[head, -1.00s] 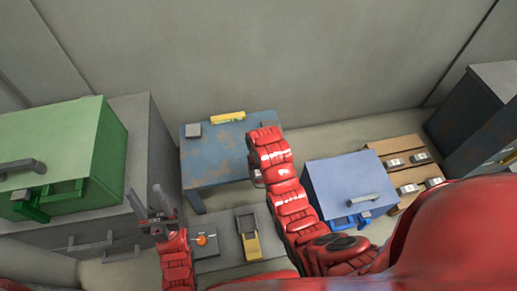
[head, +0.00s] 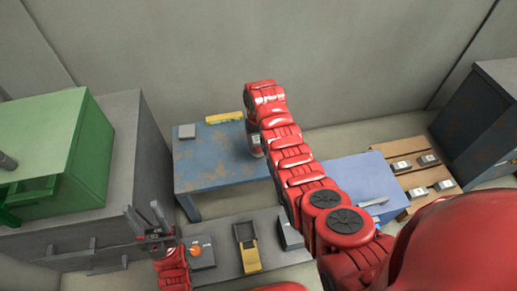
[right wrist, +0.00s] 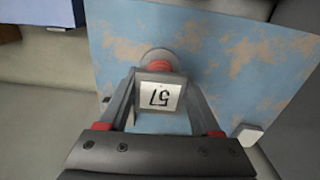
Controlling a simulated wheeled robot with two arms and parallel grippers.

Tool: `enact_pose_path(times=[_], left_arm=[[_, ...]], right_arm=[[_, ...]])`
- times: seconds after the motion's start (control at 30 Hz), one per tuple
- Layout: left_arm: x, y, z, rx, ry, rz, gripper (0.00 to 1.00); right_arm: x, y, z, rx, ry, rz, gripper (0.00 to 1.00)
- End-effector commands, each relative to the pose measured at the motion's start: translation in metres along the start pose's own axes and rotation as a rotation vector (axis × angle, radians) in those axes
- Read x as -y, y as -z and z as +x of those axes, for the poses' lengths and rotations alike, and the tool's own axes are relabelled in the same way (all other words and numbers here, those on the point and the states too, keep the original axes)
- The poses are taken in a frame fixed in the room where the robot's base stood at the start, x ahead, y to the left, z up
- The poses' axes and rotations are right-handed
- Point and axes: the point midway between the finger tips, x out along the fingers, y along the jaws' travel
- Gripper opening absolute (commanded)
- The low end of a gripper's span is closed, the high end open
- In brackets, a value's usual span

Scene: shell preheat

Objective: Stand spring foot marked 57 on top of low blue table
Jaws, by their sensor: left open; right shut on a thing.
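The low blue table (head: 205,168) with worn brown patches stands against the back wall. Its top also fills much of the right wrist view (right wrist: 245,75). My right gripper (head: 256,152) is over the right part of this table. In the right wrist view it is shut on the spring foot marked 57 (right wrist: 160,97), whose white label reads upside down. A red part and a round grey disc show beyond the label, against the tabletop. I cannot tell whether the foot touches the table. My left gripper (head: 144,211) is open and empty, at the lower left near the grey bench.
On the blue table are a grey block (head: 187,131) and a yellow bar (head: 224,118) at the back. A grey bench (head: 225,235) in front holds a yellow tray and an orange knob box. A blue cabinet (head: 350,178) stands right, a green one (head: 50,140) left. The table's left-middle is clear.

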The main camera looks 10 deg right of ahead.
Motion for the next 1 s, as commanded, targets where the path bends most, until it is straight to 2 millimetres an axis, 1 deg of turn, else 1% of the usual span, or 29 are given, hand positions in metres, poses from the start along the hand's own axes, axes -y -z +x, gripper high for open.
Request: enact_pose_path(times=[0.03,0.2,0.23,0.5,0.6,0.63,0.77,0.8,1.0], left_arm=[[0.000,0.000,-0.001,0.000,0.000,0.000,0.50],[-0.001,-0.003,-0.016,0.000,0.000,0.000,0.50],[-0.001,-0.003,-0.017,0.000,0.000,0.000,0.50],[-0.001,-0.003,-0.015,0.000,0.000,0.000,0.50],[-0.001,-0.003,-0.016,0.000,0.000,0.000,0.50],[-0.001,-0.003,-0.016,0.000,0.000,0.000,0.50],[-0.001,-0.003,-0.016,0.000,0.000,0.000,0.50],[-0.001,-0.003,-0.016,0.000,0.000,0.000,0.50],[-0.001,-0.003,-0.016,0.000,0.000,0.000,0.50]], right_arm=[[-0.001,0.002,0.000,-0.002,0.000,0.000,0.00],[0.000,0.001,0.032,0.003,0.000,0.000,0.00],[0.000,0.001,0.035,0.003,0.000,0.000,0.00],[0.000,0.002,0.035,-0.003,0.000,0.000,0.00],[0.000,0.002,0.038,-0.003,0.000,0.000,0.00],[0.000,0.002,0.038,-0.004,0.000,0.000,0.68],[0.000,0.002,0.037,-0.003,0.000,0.000,0.92],[0.000,0.002,0.037,-0.003,0.000,0.000,0.95],[0.000,0.002,0.037,-0.002,0.000,0.000,0.95]])
